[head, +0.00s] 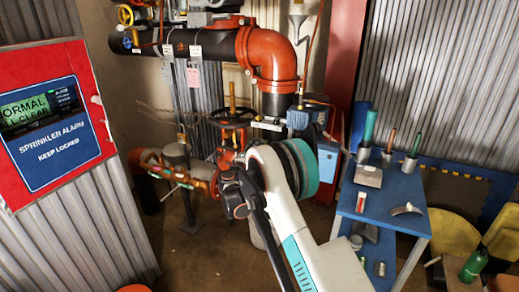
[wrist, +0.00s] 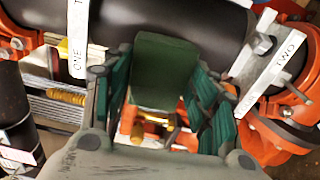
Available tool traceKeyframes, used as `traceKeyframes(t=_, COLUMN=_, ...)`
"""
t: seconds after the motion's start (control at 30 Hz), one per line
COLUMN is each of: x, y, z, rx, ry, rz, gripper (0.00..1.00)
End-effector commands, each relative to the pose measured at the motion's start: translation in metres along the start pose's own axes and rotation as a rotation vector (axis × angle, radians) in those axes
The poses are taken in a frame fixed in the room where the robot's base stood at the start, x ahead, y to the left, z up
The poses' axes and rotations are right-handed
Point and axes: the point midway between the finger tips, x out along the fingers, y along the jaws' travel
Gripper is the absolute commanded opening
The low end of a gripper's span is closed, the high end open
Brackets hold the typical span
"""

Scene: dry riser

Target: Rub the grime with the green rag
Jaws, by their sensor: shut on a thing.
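The green rag (wrist: 165,72) shows in the wrist view as a dark green, flat-faced piece between the fingers of my gripper (wrist: 160,90). My gripper is shut on it. The rag lies in front of a black pipe that carries white tags reading ONE (wrist: 78,40) and TWO (wrist: 270,75). I cannot tell whether the rag touches the pipe. In the head view my gripper (head: 232,190) is in front of the orange valve pipework, and the rag cannot be made out there. I cannot pick out the grime in either view.
A blue table (head: 390,205) with tools in holders stands at right. A red sprinkler alarm panel (head: 55,125) is at left. A green bottle (head: 473,265) stands at lower right.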

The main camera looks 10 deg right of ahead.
Motion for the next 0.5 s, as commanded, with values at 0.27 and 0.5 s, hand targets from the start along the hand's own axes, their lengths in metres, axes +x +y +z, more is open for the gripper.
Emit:
traceKeyframes(t=0.27, x=-0.0136, y=0.0002, z=0.0007, rx=0.000, ry=-0.002, rz=0.000, gripper=0.31)
traceKeyframes(t=0.5, x=-0.0137, y=0.0001, z=0.0005, rx=0.000, ry=-0.001, rz=0.000, gripper=0.31)
